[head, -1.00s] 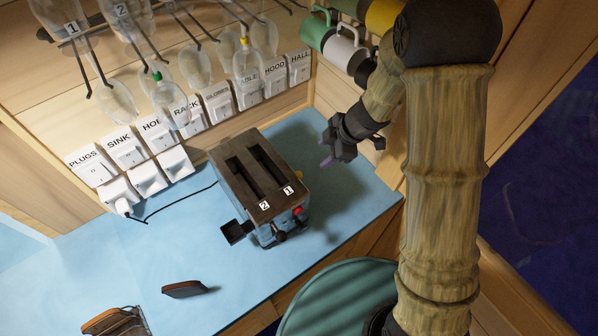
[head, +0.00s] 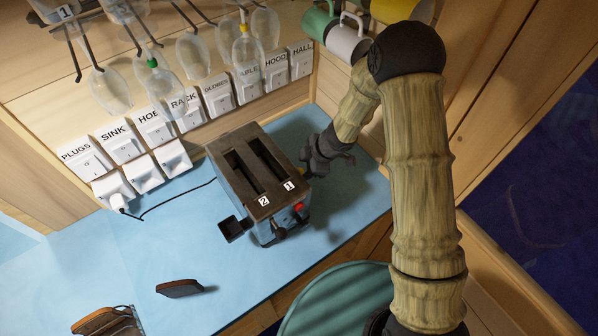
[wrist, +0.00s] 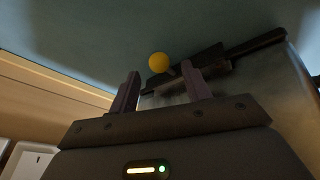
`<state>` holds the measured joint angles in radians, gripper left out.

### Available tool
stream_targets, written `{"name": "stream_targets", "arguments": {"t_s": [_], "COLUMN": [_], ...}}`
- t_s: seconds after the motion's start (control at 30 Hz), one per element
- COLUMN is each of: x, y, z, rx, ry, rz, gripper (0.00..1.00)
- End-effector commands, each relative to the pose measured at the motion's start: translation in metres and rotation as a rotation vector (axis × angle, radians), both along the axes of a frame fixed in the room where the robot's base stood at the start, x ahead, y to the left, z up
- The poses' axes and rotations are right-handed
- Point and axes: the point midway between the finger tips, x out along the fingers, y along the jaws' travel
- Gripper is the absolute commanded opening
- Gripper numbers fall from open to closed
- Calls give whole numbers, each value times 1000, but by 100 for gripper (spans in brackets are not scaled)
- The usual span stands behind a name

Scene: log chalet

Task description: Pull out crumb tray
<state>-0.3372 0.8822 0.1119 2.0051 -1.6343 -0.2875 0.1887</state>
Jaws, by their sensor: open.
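The toaster (head: 238,188), blue-grey with a dark top and slots marked 1 and 2, stands on the blue counter. A yellow round knob (wrist: 158,62) shows in the wrist view, beside a dark slot or bar (wrist: 210,65) low on the toaster's side; I take it for the crumb tray's pull. The tray itself is hidden. My gripper (head: 328,161) is low at the toaster's right side. In the wrist view my open gripper (wrist: 160,69) has its fingertips on either side of the knob in the picture; I cannot tell whether they touch it.
A dark square piece (head: 234,228) sticks out at the toaster's near left. Labelled switches (head: 160,130) line the wall behind, with glasses hanging above. Mugs (head: 346,40) hang at upper right. A brown-and-black object (head: 180,287) lies on open counter (head: 140,250) at left.

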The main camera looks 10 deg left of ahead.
Motion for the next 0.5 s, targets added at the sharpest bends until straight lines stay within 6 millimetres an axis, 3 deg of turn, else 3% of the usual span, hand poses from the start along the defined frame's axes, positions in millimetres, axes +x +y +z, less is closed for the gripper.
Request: {"name": "stream_targets", "arguments": {"t_s": [0.03, 0.2, 0.5], "x": [0, 1, 1], "y": [4, 11, 13], "z": [-10, -24, -25], "rx": [0, 0, -1], "ry": [2, 0, 0], "rz": [2, 2, 3], "gripper": [48, 48, 48]}}
